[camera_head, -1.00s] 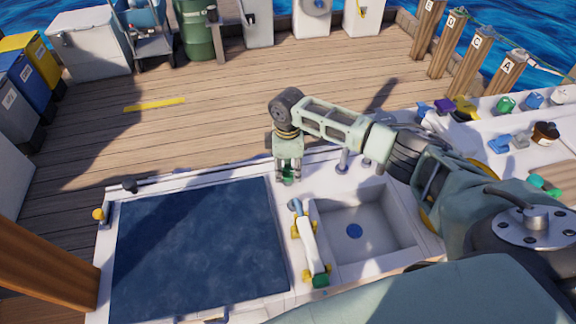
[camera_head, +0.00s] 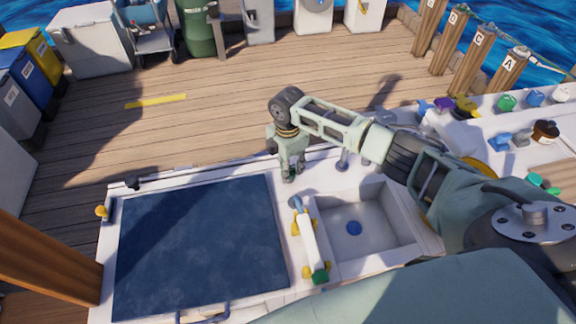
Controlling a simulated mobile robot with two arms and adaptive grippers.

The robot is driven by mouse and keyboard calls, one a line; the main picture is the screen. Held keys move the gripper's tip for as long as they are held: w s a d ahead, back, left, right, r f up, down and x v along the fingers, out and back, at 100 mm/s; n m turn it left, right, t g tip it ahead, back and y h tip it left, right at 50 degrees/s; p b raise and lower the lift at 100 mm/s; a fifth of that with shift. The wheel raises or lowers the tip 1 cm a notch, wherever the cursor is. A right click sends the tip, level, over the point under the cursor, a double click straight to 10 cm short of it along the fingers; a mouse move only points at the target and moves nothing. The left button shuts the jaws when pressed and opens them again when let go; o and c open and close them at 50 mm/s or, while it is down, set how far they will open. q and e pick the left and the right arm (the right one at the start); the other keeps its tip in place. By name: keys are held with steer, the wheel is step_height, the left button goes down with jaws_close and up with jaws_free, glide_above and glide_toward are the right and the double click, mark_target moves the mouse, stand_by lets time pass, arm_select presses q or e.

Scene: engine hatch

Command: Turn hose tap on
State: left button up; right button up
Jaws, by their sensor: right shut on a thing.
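My right gripper (camera_head: 291,178) points down at the back edge of the white counter, left of the sink (camera_head: 405,225). It is shut on a small green tap handle (camera_head: 291,172), which is mostly hidden between the fingers. My right arm reaches in from the right, over the sink's back edge. My left gripper is not in view.
A white hose nozzle (camera_head: 309,242) with yellow holders and a green end lies left of the sink. A dark blue hatch (camera_head: 200,250) fills the counter's left. Small coloured items, such as a green one (camera_head: 506,102), stand at the right. The wooden deck (camera_head: 220,100) behind is largely clear.

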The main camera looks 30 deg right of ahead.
steer(key=shift+w+r, duration=0.3)
steer(key=shift+w, duration=0.05)
steer(key=o, duration=1)
steer(key=shift+f, duration=0.15)
steer(key=shift+s, duration=0.15)
step_height(320, 180, up, 12)
steer(key=shift+f, duration=0.1)
